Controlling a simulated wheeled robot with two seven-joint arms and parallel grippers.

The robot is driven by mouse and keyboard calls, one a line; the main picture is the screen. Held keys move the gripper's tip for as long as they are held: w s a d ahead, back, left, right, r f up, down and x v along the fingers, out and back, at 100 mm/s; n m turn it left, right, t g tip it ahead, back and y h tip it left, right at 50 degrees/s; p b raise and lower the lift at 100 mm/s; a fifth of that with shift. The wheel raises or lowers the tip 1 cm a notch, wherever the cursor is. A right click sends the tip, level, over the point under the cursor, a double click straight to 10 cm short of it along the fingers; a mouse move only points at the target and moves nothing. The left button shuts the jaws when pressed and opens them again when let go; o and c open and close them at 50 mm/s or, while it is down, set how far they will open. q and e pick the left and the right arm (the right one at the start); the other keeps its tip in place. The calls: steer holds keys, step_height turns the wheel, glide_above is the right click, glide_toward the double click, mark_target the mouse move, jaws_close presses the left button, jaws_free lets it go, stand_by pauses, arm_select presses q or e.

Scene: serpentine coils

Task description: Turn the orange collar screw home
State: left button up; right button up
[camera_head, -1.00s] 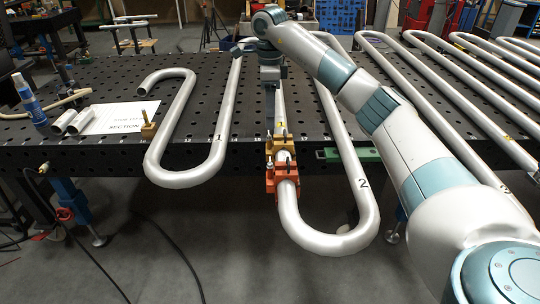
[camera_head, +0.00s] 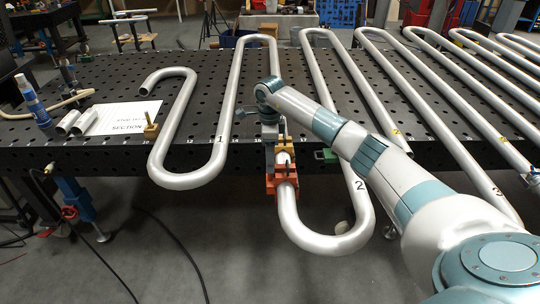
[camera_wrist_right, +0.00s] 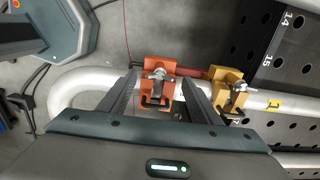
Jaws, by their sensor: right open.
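The orange collar (camera_head: 284,187) is around the silver serpentine pipe (camera_head: 290,215), at the table's front edge beside the yellow clamp (camera_head: 283,148). In the right wrist view the orange collar (camera_wrist_right: 161,92) shows a metal screw (camera_wrist_right: 157,75) with a small cross handle. My right gripper (camera_wrist_right: 160,78) is open, with one finger on each side of the screw in that view. Whether a finger touches the collar or screw cannot be told. The yellow clamp (camera_wrist_right: 228,88) is right of the fingers. In the head view my right wrist is just behind the yellow clamp. My left gripper is out of view.
The perforated black table (camera_head: 110,85) carries several pipe bends. A small brass-coloured block (camera_head: 151,128), a white sheet (camera_head: 120,115), two short tubes (camera_head: 75,122) and a blue bottle (camera_head: 33,103) are at left. The pipe bend overhangs the front edge above open floor.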

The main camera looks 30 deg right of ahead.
steer(key=shift+f, duration=0.55)
steer(key=c, duration=1.1)
